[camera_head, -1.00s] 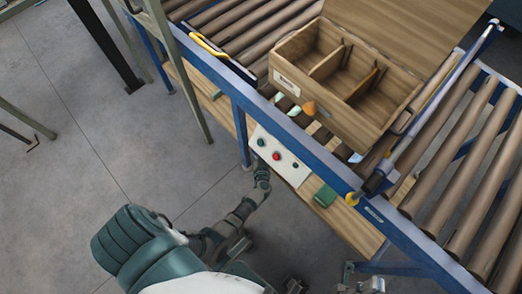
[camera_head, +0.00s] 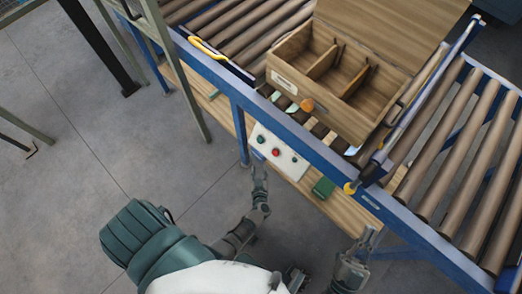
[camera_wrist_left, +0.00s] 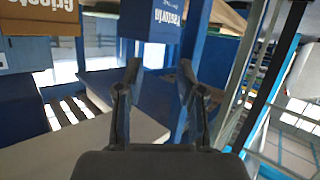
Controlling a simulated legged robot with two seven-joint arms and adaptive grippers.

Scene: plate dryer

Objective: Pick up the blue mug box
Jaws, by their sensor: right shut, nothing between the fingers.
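No blue mug box can be made out in the head view. In the left wrist view, a blue box (camera_wrist_left: 155,18) with upside-down white lettering is at the top, beyond the fingers; I cannot tell whether it is the mug box. My left gripper (camera_head: 259,172) is in front of the conveyor's control panel, and its fingers stand apart and empty in the left wrist view (camera_wrist_left: 160,75). My right gripper (camera_head: 366,240) is shut and empty, by the conveyor's lower front edge.
An open wooden box (camera_head: 367,128) with compartments sits on the roller conveyor (camera_head: 475,160). A white panel (camera_head: 278,151) with buttons and a green block (camera_head: 323,187) are on the front ledge. A brown lettered box (camera_wrist_left: 40,15) is at upper left.

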